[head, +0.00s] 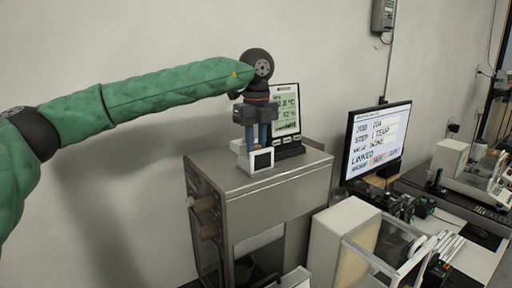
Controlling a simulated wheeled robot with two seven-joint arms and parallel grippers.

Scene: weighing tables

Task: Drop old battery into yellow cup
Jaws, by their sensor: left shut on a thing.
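My left gripper (259,143) points down over the grey cabinet top. Its fingers are closed on a small white box with a dark square face (262,160), which is at the cabinet top. I cannot tell whether the box touches the surface. I see no battery and no yellow cup in the head view. My right gripper is not in view.
The metal cabinet (300,172) stands against the wall. A display with a green screen (288,102) stands right behind my gripper. To the right are a monitor (378,138), a glass-sided balance (375,245) and a crowded bench with another white instrument (450,158).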

